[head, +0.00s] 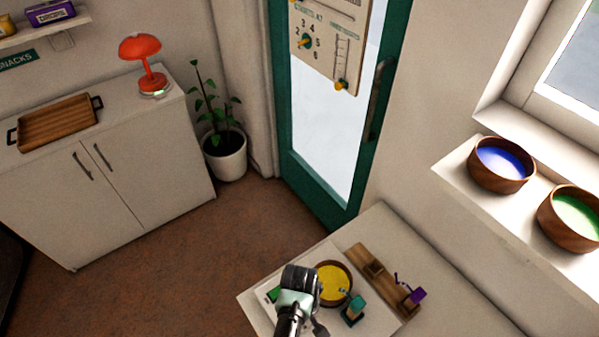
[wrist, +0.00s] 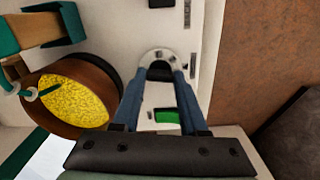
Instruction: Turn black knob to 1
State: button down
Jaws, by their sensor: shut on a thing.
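The black knob (wrist: 159,70) sits on a round pale dial plate (wrist: 158,54) on a white board (wrist: 210,60) in the wrist view. My gripper (wrist: 162,76) has its two blue fingers closed around the knob, one on each side. Dark marks show around the dial plate, but I cannot read the numbers or tell where the knob points. A green switch (wrist: 167,116) shows between the fingers, nearer the wrist. In the head view my gripper (head: 298,281) is over the board and hides the knob.
A wooden bowl of yellow beads (head: 333,283) stands right beside my gripper. A teal-handled tool (head: 354,310) leans by it, and a wooden rack (head: 375,268) with a purple-handled tool (head: 417,296) is farther right. Bowls of blue (head: 500,162) and green beads (head: 577,217) stand on the window sill.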

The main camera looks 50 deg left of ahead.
jog(key=shift+r+n, duration=0.1)
jog(key=shift+n, duration=0.8)
jog(key=shift+c, duration=2.2)
grip_release()
notch_tip(320, 180, up, 13)
